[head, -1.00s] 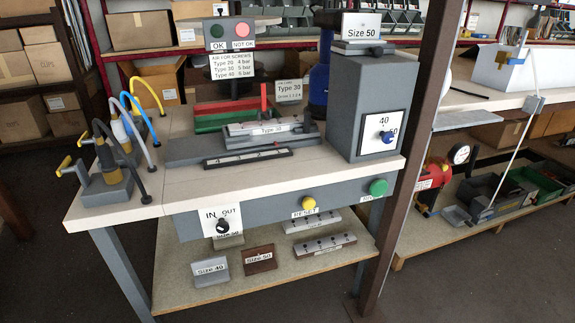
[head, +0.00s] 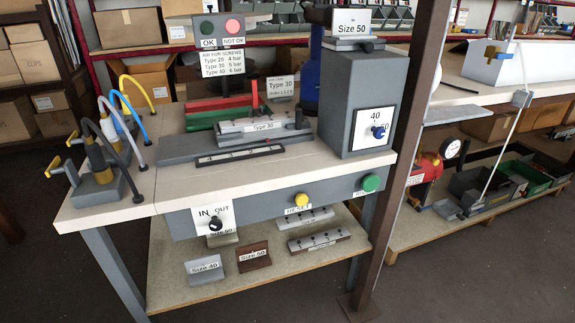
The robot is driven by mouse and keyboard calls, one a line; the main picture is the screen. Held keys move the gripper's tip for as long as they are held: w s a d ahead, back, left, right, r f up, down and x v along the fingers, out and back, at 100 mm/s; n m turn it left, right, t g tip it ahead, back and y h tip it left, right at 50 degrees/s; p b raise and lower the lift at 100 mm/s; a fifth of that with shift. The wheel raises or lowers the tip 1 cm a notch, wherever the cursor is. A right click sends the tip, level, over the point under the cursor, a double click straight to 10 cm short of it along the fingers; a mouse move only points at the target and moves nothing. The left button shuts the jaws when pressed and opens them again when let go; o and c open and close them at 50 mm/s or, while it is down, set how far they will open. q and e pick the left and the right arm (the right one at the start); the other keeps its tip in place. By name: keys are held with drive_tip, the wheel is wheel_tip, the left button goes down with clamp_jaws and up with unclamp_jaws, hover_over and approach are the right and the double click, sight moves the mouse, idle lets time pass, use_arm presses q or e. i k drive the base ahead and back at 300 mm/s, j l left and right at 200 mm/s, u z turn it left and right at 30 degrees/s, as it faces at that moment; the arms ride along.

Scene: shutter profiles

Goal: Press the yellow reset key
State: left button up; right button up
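The yellow reset key (head: 301,199) is a round button on the grey front panel (head: 258,206) of the workbench, above a label reading RESET (head: 298,210). A green round button (head: 370,183) sits to its right on the same panel. A black IN/OUT knob (head: 215,224) on a white plate is to its left. Nothing covers the yellow key. Neither of my grippers shows in the head view.
A brown post (head: 398,150) stands at the bench's right front corner. The bench top carries a grey machine block (head: 357,95), a Type 30 fixture (head: 264,130) and several hoses at left. A lower shelf (head: 180,287) holds labelled blocks. Dark floor lies in front.

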sight(301, 199)
drive_tip(key=i+j+z, duration=0.15)
drive_tip(key=j, duration=0.2)
drive_tip(key=i+j+z, duration=0.2)
drive_tip(key=j, duration=0.2)
drive_tip(key=i+j+z, duration=0.15)
drive_tip(key=j, duration=0.25)
drive_tip(key=i+j+z, duration=0.15)
drive_tip(key=j, duration=0.3)
drive_tip(key=j+z, duration=0.2)
drive_tip(key=j, duration=0.25)
